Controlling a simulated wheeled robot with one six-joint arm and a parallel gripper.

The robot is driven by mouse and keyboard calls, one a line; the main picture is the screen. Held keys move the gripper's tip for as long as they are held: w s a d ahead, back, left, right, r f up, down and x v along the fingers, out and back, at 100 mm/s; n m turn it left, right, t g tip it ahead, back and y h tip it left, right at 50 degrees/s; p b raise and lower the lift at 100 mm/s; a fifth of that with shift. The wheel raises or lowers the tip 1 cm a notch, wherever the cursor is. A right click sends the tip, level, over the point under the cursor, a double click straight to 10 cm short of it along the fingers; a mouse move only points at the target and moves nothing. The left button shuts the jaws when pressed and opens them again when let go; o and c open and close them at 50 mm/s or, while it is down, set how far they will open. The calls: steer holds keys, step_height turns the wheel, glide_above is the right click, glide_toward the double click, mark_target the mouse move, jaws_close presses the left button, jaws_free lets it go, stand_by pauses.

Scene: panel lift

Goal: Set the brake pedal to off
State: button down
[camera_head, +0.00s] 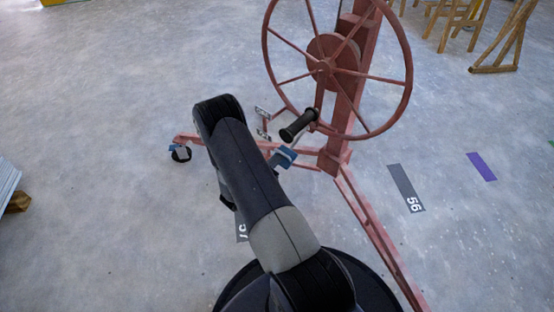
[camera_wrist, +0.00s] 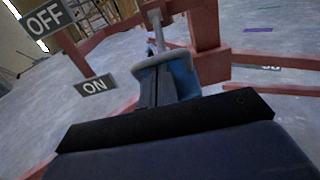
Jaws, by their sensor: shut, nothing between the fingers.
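The brake pedal is a red rocker with two labelled plates. In the wrist view the OFF plate (camera_wrist: 48,18) is at top left, and the ON plate (camera_wrist: 95,85) is lower and nearer. In the head view the small plates (camera_head: 262,112) show left of the lift's mast, their labels too small to read. My gripper (camera_wrist: 155,76) is shut and empty, right of the ON plate in the picture and apart from it. A blue part (camera_wrist: 182,76) with a grey rod lies at its fingertips; I cannot tell whether they touch. The head view does not show the fingertips clearly.
The red lift has a large spoked wheel (camera_head: 326,66) and a black crank grip (camera_head: 298,125) above the pedal area. Its leg (camera_head: 375,235) runs toward my base at right, and a caster (camera_head: 180,153) stands at left. Open floor lies to the left.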

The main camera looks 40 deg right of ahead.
steer(key=d+r+g+y+p, duration=0.1)
steer(key=d+r+y+p, duration=0.2)
steer(key=r+y+p, duration=0.4)
step_height(320, 180, up, 7)
steer(key=w+p, duration=0.1)
steer(key=p, duration=0.3)
steer(key=shift+g+p, duration=0.4)
steer(key=shift+d+r, duration=0.1)
steer(key=shift+r, duration=0.2)
steer(key=d+r+p+v, duration=0.1)
steer(key=p+v, duration=0.4)
steer(key=v, duration=0.4)
steer(key=shift+a+r, duration=0.3)
steer(key=shift+a, duration=0.05)
